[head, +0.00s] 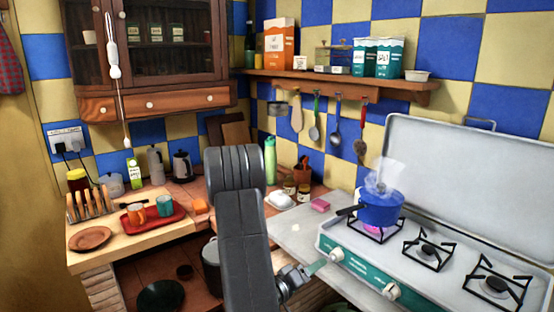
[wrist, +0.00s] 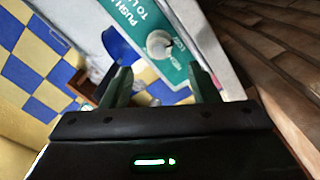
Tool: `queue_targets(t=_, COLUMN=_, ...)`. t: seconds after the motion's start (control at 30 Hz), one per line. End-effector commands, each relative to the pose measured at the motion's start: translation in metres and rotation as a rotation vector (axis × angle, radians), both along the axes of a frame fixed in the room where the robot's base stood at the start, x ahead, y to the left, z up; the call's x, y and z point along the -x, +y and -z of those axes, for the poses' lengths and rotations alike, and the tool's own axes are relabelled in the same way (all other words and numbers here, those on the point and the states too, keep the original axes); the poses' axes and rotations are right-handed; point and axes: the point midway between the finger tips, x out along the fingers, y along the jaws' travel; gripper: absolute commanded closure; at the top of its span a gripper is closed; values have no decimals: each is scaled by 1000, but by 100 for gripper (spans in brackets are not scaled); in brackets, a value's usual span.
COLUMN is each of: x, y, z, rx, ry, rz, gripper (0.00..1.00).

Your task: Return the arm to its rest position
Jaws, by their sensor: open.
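My arm reaches forward over the counter corner in the head view, with its end low beside the stove's front left. My gripper (head: 316,267) is partly hidden by the arm link there. In the wrist view my gripper (wrist: 160,68) has its two green fingers apart, with nothing held between them. Beyond the fingers is a white stove knob (wrist: 160,44) on the green front panel. I cannot tell the exact gap to it, but the fingers are not closed around it.
The stove (head: 406,250) carries a steaming blue pot (head: 380,212) over a pinkish glowing burner. A red tray (head: 153,221) with cups and a toast rack (head: 92,204) stand on the left counter. A shelf (head: 340,85) with hanging utensils is on the back wall.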

Motion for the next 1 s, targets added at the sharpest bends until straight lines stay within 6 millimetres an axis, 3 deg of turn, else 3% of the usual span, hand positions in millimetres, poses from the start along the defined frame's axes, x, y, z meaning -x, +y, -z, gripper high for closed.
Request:
queue_targets(t=0.4, x=-50, y=-67, z=-2, rx=0, ry=-2, rz=6, gripper=45)
queue_targets(t=1.0, x=-47, y=-63, z=2, rx=-365, ry=-471, rz=0, gripper=45)
